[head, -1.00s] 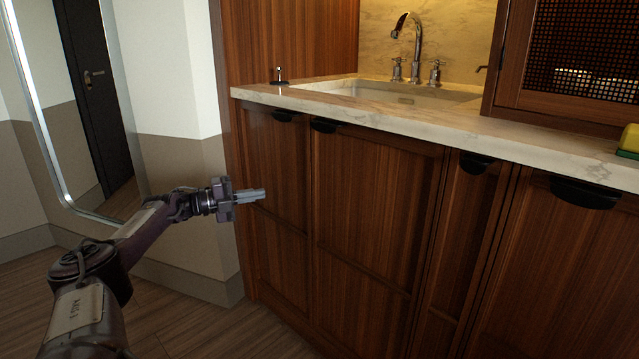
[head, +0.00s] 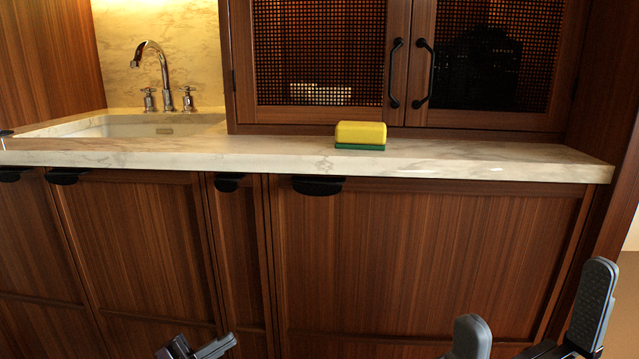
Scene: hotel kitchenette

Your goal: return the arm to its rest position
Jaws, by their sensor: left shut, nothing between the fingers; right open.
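My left gripper (head: 228,342) is at the bottom edge of the head view, left of centre. Its fingers are shut with nothing between them, and it is in front of the lower cabinet doors. Most of the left arm is out of the picture. My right gripper (head: 535,294) is at the bottom right, with its two grey fingers spread wide apart and nothing between them. Its arm is cut off by the frame's lower edge.
A marble counter (head: 480,165) runs across above wooden lower cabinets (head: 420,260) with black pulls. A yellow and green sponge (head: 360,134) lies on it. A tap (head: 163,75) and sink (head: 150,127) are at the left. Mesh-fronted cabinet doors (head: 320,50) stand behind the counter.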

